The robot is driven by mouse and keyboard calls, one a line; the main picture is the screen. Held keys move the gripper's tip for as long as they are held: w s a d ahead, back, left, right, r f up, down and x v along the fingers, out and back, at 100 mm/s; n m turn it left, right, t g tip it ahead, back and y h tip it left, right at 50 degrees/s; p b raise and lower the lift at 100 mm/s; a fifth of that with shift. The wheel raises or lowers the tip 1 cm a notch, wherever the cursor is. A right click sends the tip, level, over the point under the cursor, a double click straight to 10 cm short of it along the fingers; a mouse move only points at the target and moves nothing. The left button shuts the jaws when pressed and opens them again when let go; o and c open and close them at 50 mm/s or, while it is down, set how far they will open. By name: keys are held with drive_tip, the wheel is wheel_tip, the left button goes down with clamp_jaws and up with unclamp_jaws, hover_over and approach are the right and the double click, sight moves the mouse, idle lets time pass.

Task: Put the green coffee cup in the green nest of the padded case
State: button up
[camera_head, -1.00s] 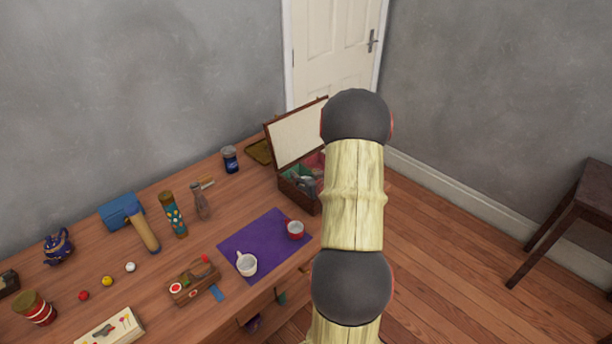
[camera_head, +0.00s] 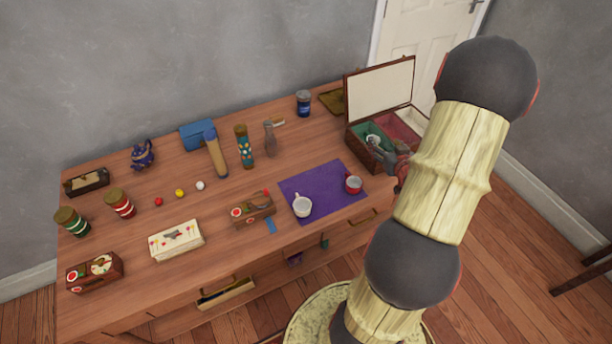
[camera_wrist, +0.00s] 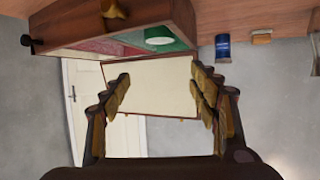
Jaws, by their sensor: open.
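The padded case (camera_head: 361,131) stands open at the right end of the table, its lid up, with a green nest (camera_head: 382,131) and a red nest beside it. A green cup with a white part (camera_wrist: 160,36) shows in the green nest in the wrist view; the head view shows a pale round shape (camera_head: 373,140) there. The case front hides the cup's lower part, so I cannot tell how deep it sits. My gripper (camera_wrist: 160,88) is open and empty, its fingers apart, before the case; in the head view it (camera_head: 398,165) is partly behind my arm.
A blue jar (camera_head: 303,103) stands left of the case. A toolbox-like block (camera_head: 253,210), bottles and tins fill the table further left.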

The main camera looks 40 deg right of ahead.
drive_tip(key=w+a+r+n+g+y, duration=0.1)
drive_tip(key=w+a+r+n, duration=0.1)
drive_tip(key=w+a+r, duration=0.6)
drive_tip(key=w+a+r+n+g+y, duration=0.1)
drive_tip(key=a+r, duration=0.5)
drive_tip(key=a, duration=0.6)
drive_tip(key=s+a+r+n+g+y, duration=0.1)
drive_tip(key=s+a+r+y, duration=0.1)
drive_tip(key=s+a, duration=0.3)
drive_tip(key=s+a+r+n+g+y, duration=0.1)
drive_tip(key=s+a, duration=0.4)
drive_tip(key=a, duration=0.9)
drive_tip(key=s+a+r+n+g+y, duration=0.1)
drive_tip(key=s+a, duration=0.4)
drive_tip(key=a, duration=0.5)
wheel_tip(320, 180, up, 2)
drive_tip(key=shift+s+a+r+n+y, duration=0.2)
drive_tip(key=shift+s+n+y, duration=0.15)
drive_tip(key=shift+n+y, duration=0.4)
